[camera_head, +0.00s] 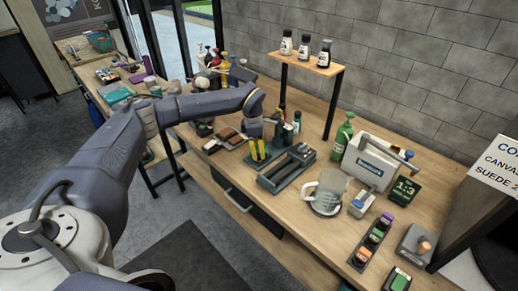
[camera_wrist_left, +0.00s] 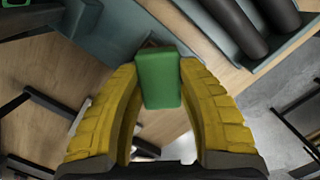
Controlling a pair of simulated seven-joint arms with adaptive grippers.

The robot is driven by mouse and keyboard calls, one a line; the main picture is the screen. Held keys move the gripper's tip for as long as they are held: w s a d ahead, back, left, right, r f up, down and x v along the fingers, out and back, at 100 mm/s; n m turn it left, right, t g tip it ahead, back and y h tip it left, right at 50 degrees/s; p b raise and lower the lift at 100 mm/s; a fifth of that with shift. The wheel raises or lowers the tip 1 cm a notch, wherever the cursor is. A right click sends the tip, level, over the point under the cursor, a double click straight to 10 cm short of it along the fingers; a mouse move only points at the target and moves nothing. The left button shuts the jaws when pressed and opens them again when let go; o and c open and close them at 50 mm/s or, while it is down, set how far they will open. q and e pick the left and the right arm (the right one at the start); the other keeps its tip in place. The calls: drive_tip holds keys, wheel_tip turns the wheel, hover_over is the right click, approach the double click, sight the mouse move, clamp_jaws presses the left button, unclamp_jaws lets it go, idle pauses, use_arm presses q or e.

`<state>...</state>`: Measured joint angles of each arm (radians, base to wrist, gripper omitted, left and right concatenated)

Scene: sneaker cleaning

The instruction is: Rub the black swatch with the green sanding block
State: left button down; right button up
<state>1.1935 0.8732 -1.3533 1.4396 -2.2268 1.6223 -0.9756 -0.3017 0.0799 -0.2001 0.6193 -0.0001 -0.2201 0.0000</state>
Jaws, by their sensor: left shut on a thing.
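My left gripper (camera_head: 258,150) has yellow fingers pointing down over the wooden bench, beside a dark green tray. In the left wrist view the fingers (camera_wrist_left: 158,95) are shut on a green block (camera_wrist_left: 158,78), which sits upright between them. In the head view the block is too small or hidden to make out. Several flat swatches (camera_head: 228,134) in brown and dark tones lie on the bench left of the gripper; I cannot tell which is the black one. A small dark brown patch shows just beyond the block in the wrist view. My right gripper is not in view.
The green tray (camera_head: 266,183) with dark cylindrical tools lies right beside the gripper. A clear mug (camera_head: 328,189), a grey caddy (camera_head: 372,165) and a green bottle (camera_head: 342,138) stand to the right. A small shelf (camera_head: 308,63) holds bottles. The bench's front edge is close.

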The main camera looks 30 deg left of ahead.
use_arm(q)
drive_tip(key=shift+s, duration=0.45)
drive_tip(key=shift+s+a+r, duration=0.1)
drive_tip(key=shift+s+r, duration=0.05)
drive_tip(key=shift+r, duration=0.45)
drive_tip(key=shift+s+a+r, duration=0.1)
drive_tip(key=shift+r, duration=3.35)
